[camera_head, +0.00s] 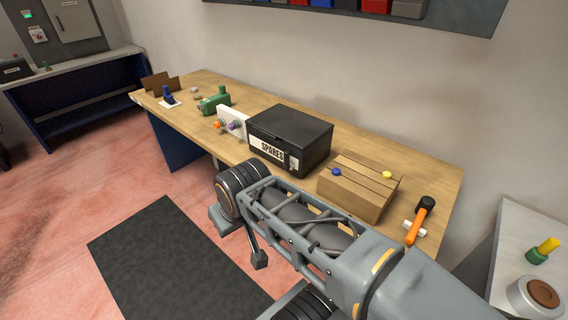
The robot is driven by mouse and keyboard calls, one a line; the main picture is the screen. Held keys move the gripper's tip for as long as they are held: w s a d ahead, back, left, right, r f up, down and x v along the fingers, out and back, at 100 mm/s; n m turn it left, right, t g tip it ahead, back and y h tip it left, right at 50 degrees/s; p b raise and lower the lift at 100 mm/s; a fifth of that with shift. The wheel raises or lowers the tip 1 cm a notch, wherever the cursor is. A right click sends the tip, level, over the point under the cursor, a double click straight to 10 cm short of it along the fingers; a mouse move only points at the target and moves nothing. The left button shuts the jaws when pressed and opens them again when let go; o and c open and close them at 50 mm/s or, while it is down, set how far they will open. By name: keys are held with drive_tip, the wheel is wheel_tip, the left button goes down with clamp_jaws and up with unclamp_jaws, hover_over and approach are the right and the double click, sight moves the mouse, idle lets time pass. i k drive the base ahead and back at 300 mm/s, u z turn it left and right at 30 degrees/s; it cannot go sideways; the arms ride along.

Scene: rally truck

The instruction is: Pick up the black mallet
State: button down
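The black mallet has a black head (426,203) and an orange handle (415,227). It lies near the right end of the wooden workbench, its handle across a small white piece (413,229). The head points away from me and the handle towards the front edge. I cannot make out my gripper's fingers.
The wooden workbench (448,193) also bears a wooden box (352,200), a black SPARES box (290,135), a white block (231,121) and a green tool (214,101). A side table (505,255) at right holds a round container (535,297) and a yellow-handled tool (543,250). A dark mat (165,265) lies on open floor.

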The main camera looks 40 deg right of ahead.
sight(426, 204)
drive_tip(key=z, duration=2.8)
